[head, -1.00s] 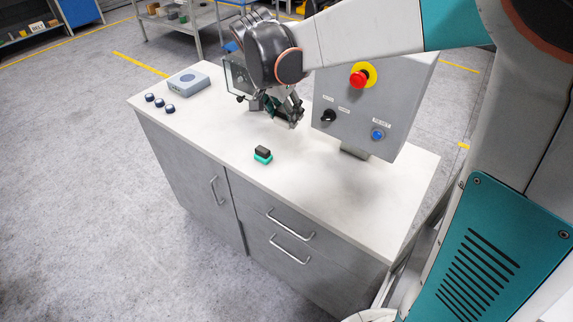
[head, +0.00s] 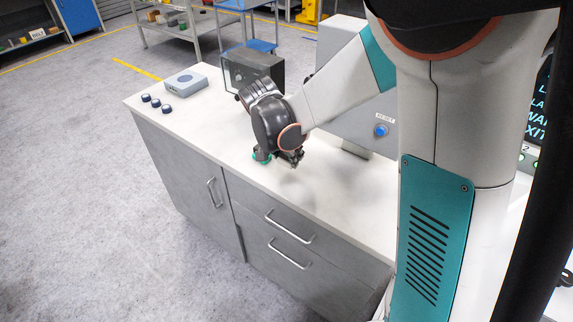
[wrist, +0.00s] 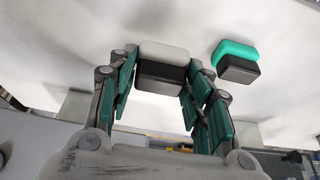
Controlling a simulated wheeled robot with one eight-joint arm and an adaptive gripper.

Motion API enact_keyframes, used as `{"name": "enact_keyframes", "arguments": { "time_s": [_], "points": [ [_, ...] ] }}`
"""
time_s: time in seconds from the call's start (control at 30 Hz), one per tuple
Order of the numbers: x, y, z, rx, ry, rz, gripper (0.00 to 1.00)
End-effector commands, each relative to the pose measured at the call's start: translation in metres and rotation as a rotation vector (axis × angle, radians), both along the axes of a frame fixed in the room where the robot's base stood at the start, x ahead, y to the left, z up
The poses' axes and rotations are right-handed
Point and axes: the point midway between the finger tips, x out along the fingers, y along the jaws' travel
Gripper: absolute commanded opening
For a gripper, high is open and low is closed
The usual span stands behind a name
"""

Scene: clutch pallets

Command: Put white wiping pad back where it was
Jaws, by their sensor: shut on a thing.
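The white wiping pad, a white block with a black back (wrist: 163,52), sits between my gripper's fingers in the wrist view. My gripper (wrist: 160,68) is shut on it, with a finger on each side. In the head view my gripper (head: 291,158) is low over the front part of the counter, and the white pad is hidden there. A green pad with a black back (wrist: 237,60) lies just to the right of the white pad, apart from it. In the head view my wrist mostly hides this green pad (head: 260,158). I cannot tell whether the white pad touches the counter.
The pale countertop (head: 205,120) is clear to the left and front. A grey control box with a blue button (head: 381,131) stands behind my gripper. A dark-framed box (head: 255,70), a grey-blue device (head: 186,84) and several dark knobs (head: 155,103) are farther left.

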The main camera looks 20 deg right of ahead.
Motion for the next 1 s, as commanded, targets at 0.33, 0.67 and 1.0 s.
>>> {"name": "enact_keyframes", "arguments": {
  "time_s": [0.33, 0.67, 1.0],
  "points": [
    [0.0, 0.0, -0.041, 0.0, 0.0, 0.0, 0.26],
    [0.0, 0.0, -0.04, 0.0, 0.0, 0.0, 0.65],
    [0.0, 0.0, -0.039, 0.0, 0.0, 0.0, 0.65]
  ]
}}
